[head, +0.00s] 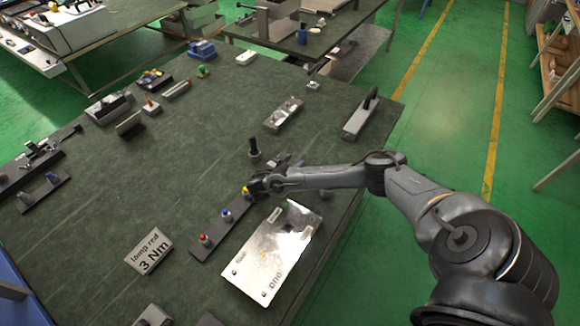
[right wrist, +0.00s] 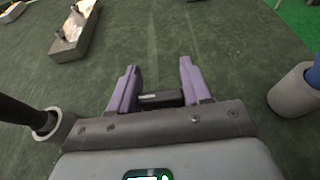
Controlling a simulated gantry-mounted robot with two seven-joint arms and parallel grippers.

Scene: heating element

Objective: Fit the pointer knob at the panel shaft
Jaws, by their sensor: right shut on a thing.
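My right gripper (head: 284,162) is low over the table, just right of an upright black post. In the right wrist view its two purple fingers (right wrist: 158,84) are shut on a small dark piece (right wrist: 161,98), which looks like the pointer knob. Most of that piece is hidden by the gripper body, and its pointer cannot be made out. The shiny silver panel (head: 288,244) lies in front of the gripper and apart from it, with printed labels. I cannot clearly make out its shaft. My left gripper is not in view.
The black post (head: 254,146) stands close by; it also shows in the right wrist view (right wrist: 16,112). A strip with red, blue and yellow caps (head: 214,229) lies left of the panel. A metal-topped block (head: 283,114) is behind.

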